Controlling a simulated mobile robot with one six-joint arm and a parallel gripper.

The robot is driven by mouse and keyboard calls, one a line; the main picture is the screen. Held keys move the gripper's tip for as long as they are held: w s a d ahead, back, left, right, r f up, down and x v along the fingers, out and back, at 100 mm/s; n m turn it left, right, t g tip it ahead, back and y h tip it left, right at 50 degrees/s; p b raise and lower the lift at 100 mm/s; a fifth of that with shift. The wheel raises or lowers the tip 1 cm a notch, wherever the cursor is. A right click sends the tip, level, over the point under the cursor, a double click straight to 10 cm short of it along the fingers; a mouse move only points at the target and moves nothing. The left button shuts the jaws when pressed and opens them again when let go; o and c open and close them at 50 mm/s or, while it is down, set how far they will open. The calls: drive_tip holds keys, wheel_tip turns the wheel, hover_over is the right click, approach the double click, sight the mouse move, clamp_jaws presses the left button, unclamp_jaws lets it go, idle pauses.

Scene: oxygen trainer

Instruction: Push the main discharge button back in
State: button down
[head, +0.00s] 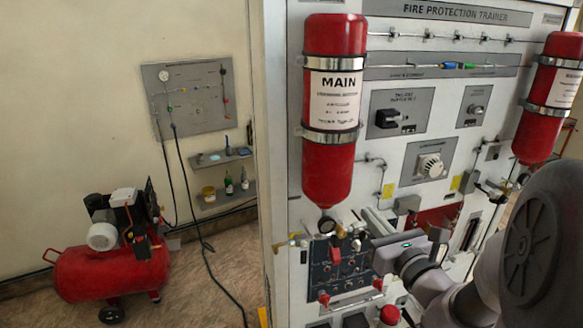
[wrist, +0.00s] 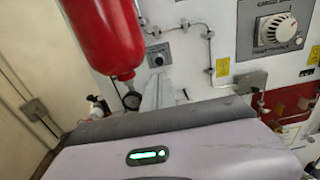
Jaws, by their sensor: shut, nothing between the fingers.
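The red MAIN bottle (head: 328,168) is strapped upright to the left part of the trainer panel, and its lower end (wrist: 105,38) shows at the upper left in the wrist view. My gripper (head: 372,215) is shut and empty, just right of and below the bottle's bottom end. In the wrist view my fingers (wrist: 158,88) point at the panel, just below a small plate with a dark round button or knob (wrist: 157,59). I cannot tell whether this is the main discharge button or whether it stands out. Contact with the panel cannot be made out.
A gauge (head: 326,225) hangs under the bottle, left of my gripper. A white dial (head: 431,165) and a second red bottle (head: 550,95) are to the right. Red knobs (head: 389,315) stand out lower down. A red compressor (head: 110,272) stands on the floor at left.

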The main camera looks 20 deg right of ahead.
drive_tip(key=w, duration=1)
drive_tip(key=shift+a, duration=0.25)
